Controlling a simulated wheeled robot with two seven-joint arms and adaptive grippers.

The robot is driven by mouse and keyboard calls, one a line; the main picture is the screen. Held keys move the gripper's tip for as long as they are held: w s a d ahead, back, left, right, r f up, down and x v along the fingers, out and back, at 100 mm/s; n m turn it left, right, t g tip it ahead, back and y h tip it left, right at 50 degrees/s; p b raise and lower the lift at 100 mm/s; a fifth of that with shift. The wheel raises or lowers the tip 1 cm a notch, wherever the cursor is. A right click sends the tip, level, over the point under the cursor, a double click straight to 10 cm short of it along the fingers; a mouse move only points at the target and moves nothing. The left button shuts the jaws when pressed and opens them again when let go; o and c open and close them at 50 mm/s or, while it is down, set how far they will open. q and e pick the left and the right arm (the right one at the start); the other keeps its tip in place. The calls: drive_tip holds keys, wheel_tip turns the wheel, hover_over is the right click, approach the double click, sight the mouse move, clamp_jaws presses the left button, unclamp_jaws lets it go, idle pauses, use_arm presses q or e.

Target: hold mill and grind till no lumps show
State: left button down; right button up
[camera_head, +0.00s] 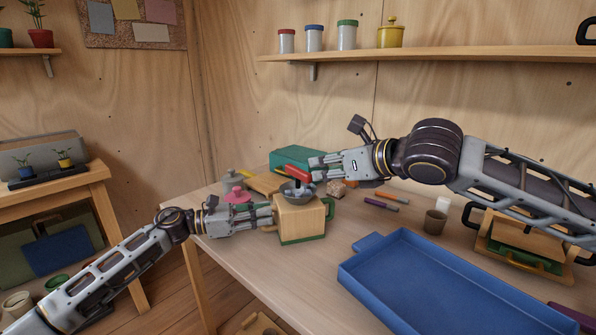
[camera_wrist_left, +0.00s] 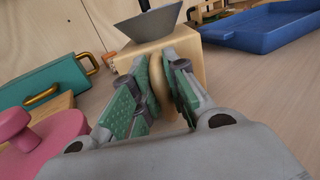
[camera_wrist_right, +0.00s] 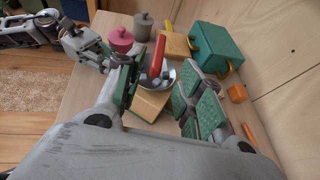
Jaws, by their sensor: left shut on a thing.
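The mill is a wooden box (camera_head: 297,220) with a green base, a grey metal bowl (camera_head: 297,190) and a red crank grip (camera_head: 297,173). It stands upright on the table. My left gripper (camera_head: 268,215) is shut on the mill's rounded side part, which shows in the left wrist view (camera_wrist_left: 156,72). My right gripper (camera_head: 318,168) is open just above and right of the red grip. In the right wrist view the red grip (camera_wrist_right: 158,54) lies beyond the opening between the spread fingers.
A blue tray (camera_head: 428,262) fills the table's front right. A green box (camera_head: 293,157) stands behind the mill, and a pink lidded pot (camera_head: 238,196) is behind my left gripper. A brown cup (camera_head: 435,222) and several pens (camera_head: 381,204) lie right of the mill.

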sight(300, 170)
drive_tip(key=shift+w+a, duration=0.1)
drive_tip(key=shift+x, duration=5.9)
drive_tip(key=shift+f, duration=0.1)
clamp_jaws()
